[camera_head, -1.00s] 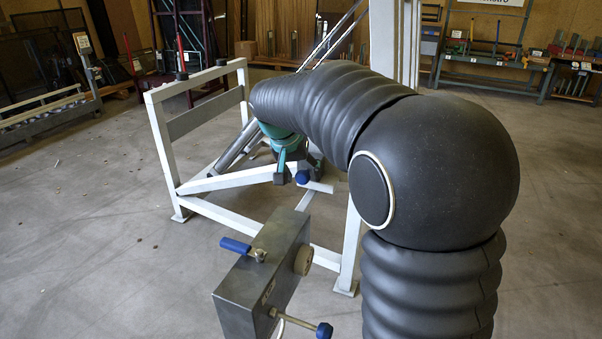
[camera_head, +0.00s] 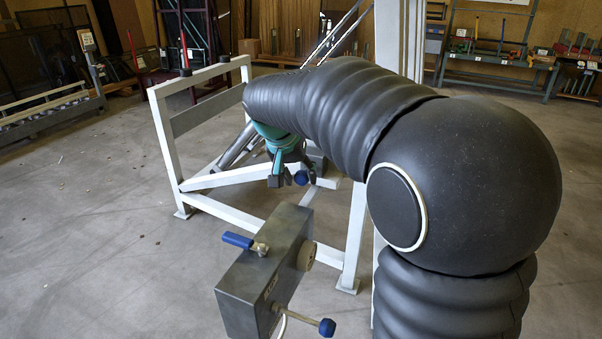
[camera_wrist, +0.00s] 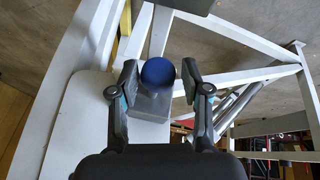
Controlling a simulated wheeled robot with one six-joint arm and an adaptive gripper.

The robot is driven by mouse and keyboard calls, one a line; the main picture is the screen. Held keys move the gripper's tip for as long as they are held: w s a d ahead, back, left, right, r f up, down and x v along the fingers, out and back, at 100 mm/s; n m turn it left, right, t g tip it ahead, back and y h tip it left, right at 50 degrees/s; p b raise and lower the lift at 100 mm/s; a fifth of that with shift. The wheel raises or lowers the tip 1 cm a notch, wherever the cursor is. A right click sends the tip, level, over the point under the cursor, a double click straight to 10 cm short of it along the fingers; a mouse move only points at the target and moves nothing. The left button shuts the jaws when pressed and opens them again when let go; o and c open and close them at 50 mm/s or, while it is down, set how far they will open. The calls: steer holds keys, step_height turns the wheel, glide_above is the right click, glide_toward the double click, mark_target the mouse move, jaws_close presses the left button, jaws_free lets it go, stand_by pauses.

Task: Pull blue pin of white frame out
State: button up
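The white frame (camera_head: 167,145) stands on the floor ahead, under my reaching arm. In the wrist view the knob (camera_wrist: 158,72) lies between the two fingers of my gripper (camera_wrist: 159,80). The fingers are spread, with a narrow gap showing on each side of the knob, slightly wider on the right. In the head view my gripper (camera_head: 288,178) is right beside the knob, partly covered by my arm. The pin's shaft is hidden.
A grey metal box (camera_head: 268,275) with a blue-handled lever (camera_head: 238,241) and a blue-tipped rod (camera_head: 326,327) shows in the foreground. A roller rack (camera_head: 50,117) is at the left and a workbench (camera_head: 498,62) at the back right. The floor at left is clear.

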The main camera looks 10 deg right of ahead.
steer(key=shift+o, duration=0.4)
steer(key=shift+d, duration=0.1)
steer(key=shift+r, duration=0.25)
steer(key=v, duration=1.1)
steer(key=shift+r, duration=0.25)
